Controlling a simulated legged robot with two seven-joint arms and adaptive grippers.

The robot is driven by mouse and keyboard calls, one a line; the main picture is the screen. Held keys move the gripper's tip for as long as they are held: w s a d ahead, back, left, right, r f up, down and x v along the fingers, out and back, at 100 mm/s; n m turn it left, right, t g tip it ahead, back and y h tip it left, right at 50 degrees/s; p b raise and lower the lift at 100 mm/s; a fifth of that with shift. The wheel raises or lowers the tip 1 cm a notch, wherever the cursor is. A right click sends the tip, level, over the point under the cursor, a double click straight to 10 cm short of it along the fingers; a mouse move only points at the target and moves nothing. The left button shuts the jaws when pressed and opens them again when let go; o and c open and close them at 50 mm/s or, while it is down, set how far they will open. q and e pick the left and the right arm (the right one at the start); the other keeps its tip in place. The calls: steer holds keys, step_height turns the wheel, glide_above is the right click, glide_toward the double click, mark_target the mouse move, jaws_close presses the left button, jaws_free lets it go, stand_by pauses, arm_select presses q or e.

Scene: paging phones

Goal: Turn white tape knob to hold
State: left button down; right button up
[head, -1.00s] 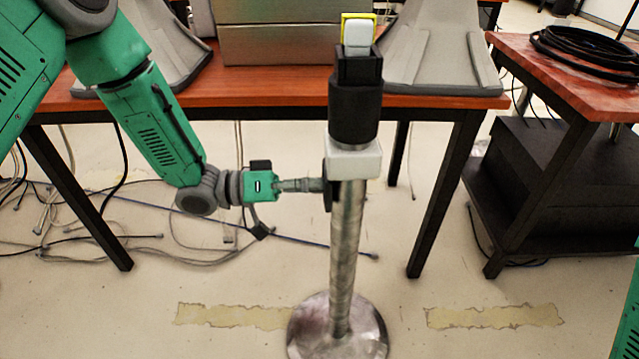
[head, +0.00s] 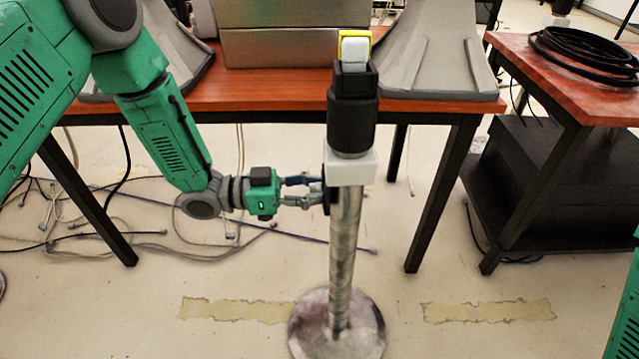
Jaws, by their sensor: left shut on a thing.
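A metal stand (head: 344,250) stands upright on a round base in the middle of the head view. A white collar (head: 352,168) wraps its upper pole, below a black cylinder (head: 352,125). A small black knob (head: 327,189) sticks out on the collar's left side, seen edge-on. My left gripper (head: 317,190) reaches it from the left and is shut on the knob, its two fingers showing one above the other. The knob's face and any marking on it are hidden. My right gripper is out of view.
A white and yellow device (head: 355,48) sits in the black holder on top of the stand. Behind is a wooden table (head: 270,97) with black legs. A side table (head: 600,85) with coiled black cable stands at right. Cables (head: 130,225) lie on the floor at left.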

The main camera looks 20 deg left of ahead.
arm_select(q)
steer(key=m+p, duration=0.1)
steer(key=m, duration=0.3)
steer(key=shift+a+f+m, duration=0.1)
steer(key=shift+f+m, duration=0.05)
steer(key=shift+m, duration=0.15)
steer(key=m, duration=0.4)
steer(key=shift+m+p, duration=0.3)
steer(key=shift+m, duration=0.1)
steer(key=c, duration=1.6)
jaws_free()
steer(key=shift+s+a, duration=0.1)
steer(key=shift+a, duration=0.2)
steer(key=v, duration=1.2)
steer(key=shift+d, duration=0.15)
